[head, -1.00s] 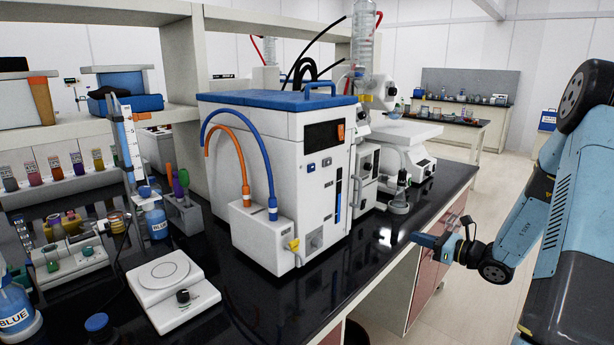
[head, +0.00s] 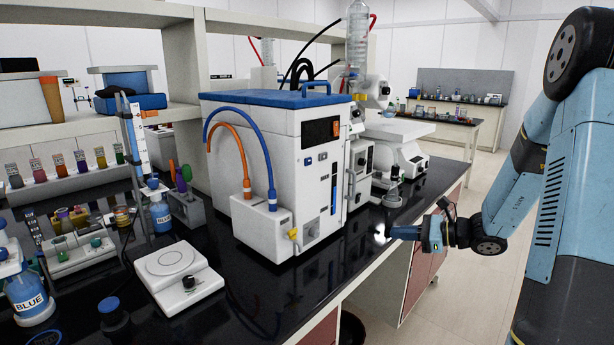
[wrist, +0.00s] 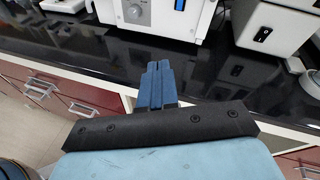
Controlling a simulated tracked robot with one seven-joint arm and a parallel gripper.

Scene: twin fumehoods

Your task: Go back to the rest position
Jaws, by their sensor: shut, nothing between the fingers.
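My gripper (head: 404,233) is at the right in the head view, at the front edge of the black bench top (head: 263,283). Its blue fingers point left towards the bench. In the wrist view my gripper (wrist: 158,68) shows its blue fingers together with nothing between them. The black bench top and the red drawers lie beyond and below the fingers in that view. My arm comes in from the right of the head view, bent, with its forearm reaching down to the gripper.
A white instrument with a blue lid (head: 272,97) stands on the bench, left of my gripper. A hotplate (head: 176,275) and a blue-labelled bottle (head: 27,299) stand nearer. Red drawers (head: 420,270) are under the bench edge. The floor (head: 463,303) near my arm looks clear.

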